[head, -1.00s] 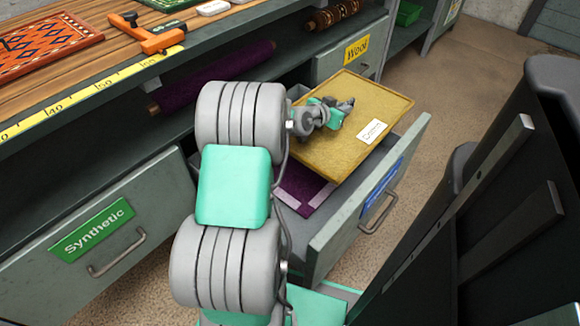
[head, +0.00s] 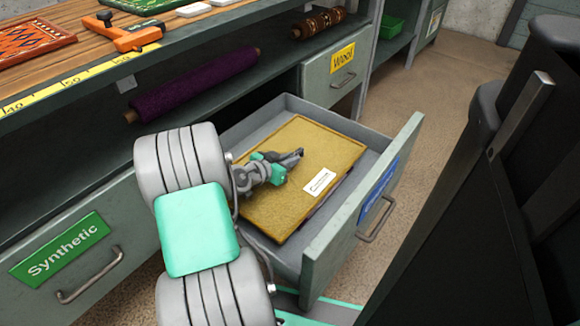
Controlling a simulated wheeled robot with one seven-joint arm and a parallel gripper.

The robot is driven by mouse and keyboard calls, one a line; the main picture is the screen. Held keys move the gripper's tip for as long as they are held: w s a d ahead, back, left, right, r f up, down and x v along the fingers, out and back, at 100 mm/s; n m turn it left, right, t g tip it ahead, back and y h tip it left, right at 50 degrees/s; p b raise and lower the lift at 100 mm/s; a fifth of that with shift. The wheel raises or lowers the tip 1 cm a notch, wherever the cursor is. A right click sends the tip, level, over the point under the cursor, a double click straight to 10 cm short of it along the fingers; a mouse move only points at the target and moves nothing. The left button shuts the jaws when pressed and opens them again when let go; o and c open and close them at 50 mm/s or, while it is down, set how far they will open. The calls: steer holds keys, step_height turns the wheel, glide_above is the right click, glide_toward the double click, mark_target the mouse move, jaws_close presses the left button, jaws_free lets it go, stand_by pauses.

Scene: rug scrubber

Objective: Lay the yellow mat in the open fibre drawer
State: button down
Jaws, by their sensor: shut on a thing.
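The yellow mat (head: 290,205) is a flat rectangle with a white label (head: 319,181). It lies inside the outline of the open drawer (head: 352,131), which has a blue label (head: 379,191) on its front, its text unreadable here. The mat looks level and low between the drawer walls; I cannot tell whether it touches what is under it. My gripper (head: 296,157) is over the mat, its jaws shut on it; the exact grip is hard to see. A thin dark strip shows under the mat's right edge.
The shut Synthetic drawer (head: 95,238) is at the left and the shut Wool drawer (head: 335,80) is behind. A rolled purple rug (head: 195,82) lies on the shelf. Black furniture (head: 480,220) stands at the right. Floor is open at the upper right.

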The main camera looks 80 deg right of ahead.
steer(key=shift+f, duration=0.4)
steer(key=shift+f+b, duration=0.4)
steer(key=shift+f, duration=0.1)
steer(key=c, duration=1.4)
jaws_free()
steer(key=shift+r, duration=0.15)
steer(key=shift+r+p, duration=0.6)
steer(key=shift+p, duration=0.2)
steer(key=p+v, duration=0.2)
steer(key=v, duration=0.4)
steer(key=shift+w+a, duration=0.3)
steer(key=shift+a, duration=0.3)
